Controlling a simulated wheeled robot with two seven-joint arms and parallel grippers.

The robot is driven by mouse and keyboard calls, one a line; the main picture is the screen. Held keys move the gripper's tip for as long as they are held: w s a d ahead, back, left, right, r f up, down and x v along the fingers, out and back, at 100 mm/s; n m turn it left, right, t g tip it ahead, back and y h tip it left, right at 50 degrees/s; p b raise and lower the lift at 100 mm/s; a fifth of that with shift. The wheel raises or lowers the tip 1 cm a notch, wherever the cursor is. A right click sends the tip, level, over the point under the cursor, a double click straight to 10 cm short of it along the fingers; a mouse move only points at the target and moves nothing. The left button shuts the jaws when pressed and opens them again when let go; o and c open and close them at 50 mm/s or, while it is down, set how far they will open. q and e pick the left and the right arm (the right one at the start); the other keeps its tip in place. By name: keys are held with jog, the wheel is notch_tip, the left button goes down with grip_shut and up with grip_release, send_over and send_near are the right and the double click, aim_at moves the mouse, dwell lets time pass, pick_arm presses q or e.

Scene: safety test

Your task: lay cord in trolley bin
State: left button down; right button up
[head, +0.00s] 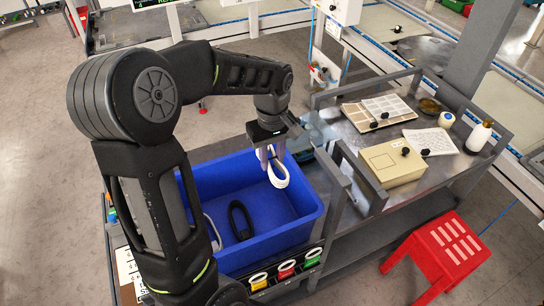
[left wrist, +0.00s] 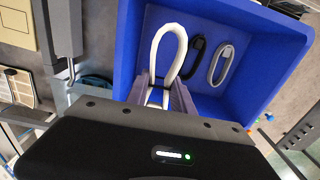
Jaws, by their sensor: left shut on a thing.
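My left gripper (head: 268,158) is shut on a white looped cord (head: 279,176), which hangs above the inside of the blue trolley bin (head: 300,228), near its far right side. In the left wrist view, my left gripper (left wrist: 160,97) pinches the lower ends of the white cord (left wrist: 182,42), with the blue bin (left wrist: 275,45) behind it. A black looped cord (head: 233,218) lies on the bin floor. A pale grey cord (left wrist: 215,72) lies beside the black one; in the head view my arm partly hides it. My right gripper is not in view.
A grey metal cart (head: 345,165) stands right of the bin, with a beige box (head: 392,166), trays (head: 380,110), papers (head: 430,141) and a bottle (head: 479,136) on it. A red stool (head: 450,250) stands at the lower right.

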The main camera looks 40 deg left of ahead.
pick_arm(q)
jog(key=shift+f+b, duration=8.05)
jog(key=shift+f, duration=2.85)
jog(key=c, duration=1)
grip_release()
jog(key=shift+r+p, duration=8.05)
jog(key=shift+r, duration=2.5)
